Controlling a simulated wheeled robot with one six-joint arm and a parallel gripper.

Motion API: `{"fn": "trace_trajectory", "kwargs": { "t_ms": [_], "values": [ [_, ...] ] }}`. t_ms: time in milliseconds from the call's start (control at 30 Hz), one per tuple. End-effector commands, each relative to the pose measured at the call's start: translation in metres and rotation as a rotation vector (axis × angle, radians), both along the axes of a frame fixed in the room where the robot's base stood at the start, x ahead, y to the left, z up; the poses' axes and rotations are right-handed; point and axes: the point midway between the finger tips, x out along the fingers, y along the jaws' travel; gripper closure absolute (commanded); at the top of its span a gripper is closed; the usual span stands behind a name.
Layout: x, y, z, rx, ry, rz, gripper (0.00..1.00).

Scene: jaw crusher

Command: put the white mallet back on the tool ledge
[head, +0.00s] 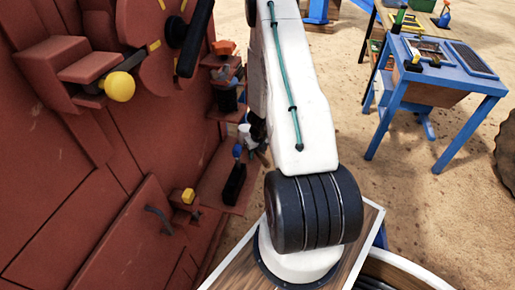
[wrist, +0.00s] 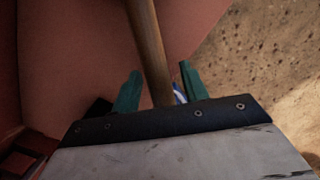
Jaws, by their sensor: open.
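In the wrist view a brown wooden handle (wrist: 147,38) runs down from the top edge between the two green fingers of my gripper (wrist: 158,84). The fingers are open, one on each side of the handle. The handle's lower end passes behind the dark gripper body, and a small blue and white piece shows by the right finger. In the head view a white piece (head: 244,131), perhaps the mallet's head, shows beside my arm near the red machine. My gripper is mostly hidden behind my arm there. A red ledge (head: 213,196) juts from the machine; I cannot tell whether it is the tool ledge.
A black item with a blue top (head: 235,180) stands on the red ledge. A yellow knob (head: 120,87) sticks out of the red machine (head: 60,170) at left. A blue table (head: 398,97) stands at right. Sandy ground between is open.

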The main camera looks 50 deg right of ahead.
Motion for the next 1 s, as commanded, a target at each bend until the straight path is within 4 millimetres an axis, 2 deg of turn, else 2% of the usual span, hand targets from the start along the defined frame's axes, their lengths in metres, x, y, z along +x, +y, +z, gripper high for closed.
{"fn": "trace_trajectory", "kwargs": {
  "t_ms": [367, 733, 1000],
  "values": [
    [-0.004, 0.001, 0.033, -0.002, -0.001, 0.003, 0.56],
    [-0.012, 0.004, 0.101, -0.003, -0.003, 0.001, 0.56],
    [-0.015, 0.006, 0.12, 0.0, 0.0, 0.001, 0.56]
  ]
}}
